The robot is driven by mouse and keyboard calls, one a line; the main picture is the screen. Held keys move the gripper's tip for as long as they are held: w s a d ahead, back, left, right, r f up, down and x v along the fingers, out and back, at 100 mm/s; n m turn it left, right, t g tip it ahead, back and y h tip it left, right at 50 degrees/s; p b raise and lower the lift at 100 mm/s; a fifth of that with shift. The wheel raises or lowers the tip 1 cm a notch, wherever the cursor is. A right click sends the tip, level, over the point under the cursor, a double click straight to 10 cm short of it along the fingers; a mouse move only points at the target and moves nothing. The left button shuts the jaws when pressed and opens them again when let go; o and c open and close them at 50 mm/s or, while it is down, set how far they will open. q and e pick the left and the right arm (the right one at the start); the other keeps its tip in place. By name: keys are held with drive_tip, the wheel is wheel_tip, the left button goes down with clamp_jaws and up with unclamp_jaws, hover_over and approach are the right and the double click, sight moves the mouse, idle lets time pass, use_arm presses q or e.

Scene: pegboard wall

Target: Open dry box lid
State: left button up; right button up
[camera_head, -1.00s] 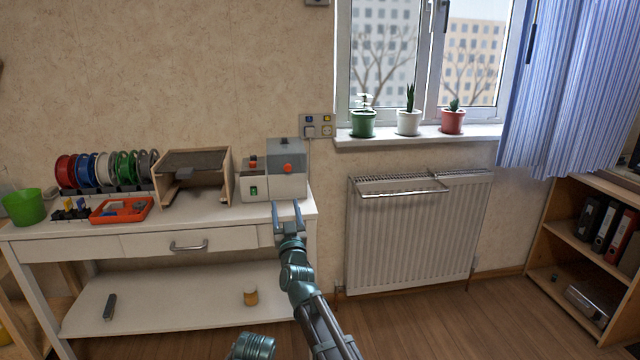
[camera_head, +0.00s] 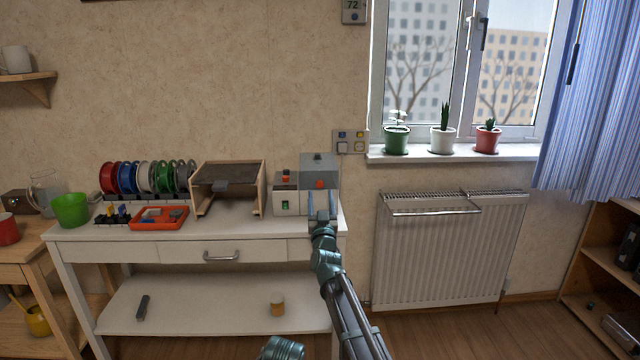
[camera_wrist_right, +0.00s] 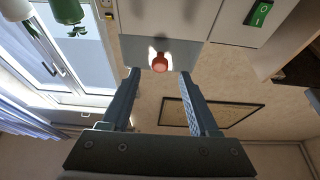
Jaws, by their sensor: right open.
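The dry box appears to be the grey and white box (camera_head: 317,162) at the right end of the white bench. It has an orange-red knob (camera_head: 320,184) on its front and a green switch (camera_head: 285,205) on its lower left part. In the right wrist view, which looks upside down, the knob (camera_wrist_right: 159,63) shows in line with the gap between my fingertips, on a grey panel (camera_wrist_right: 135,50). My right gripper (camera_head: 322,203) is open and empty in front of the box. I cannot tell the distance left to the knob.
A wooden open-front case (camera_head: 257,190) stands left of the box, then an orange tray (camera_head: 160,224), filament spools (camera_head: 128,178) and a green cup (camera_head: 71,210). A radiator (camera_head: 445,260) and window sill (camera_head: 455,152) are at right. The floor before the radiator is clear.

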sight(320, 186)
drive_tip(key=p+x, duration=0.1)
drive_tip(key=x, duration=0.3)
drive_tip(key=shift+w+r, duration=0.1)
drive_tip(key=shift+w, duration=0.1)
clamp_jaws()
idle(1.2)
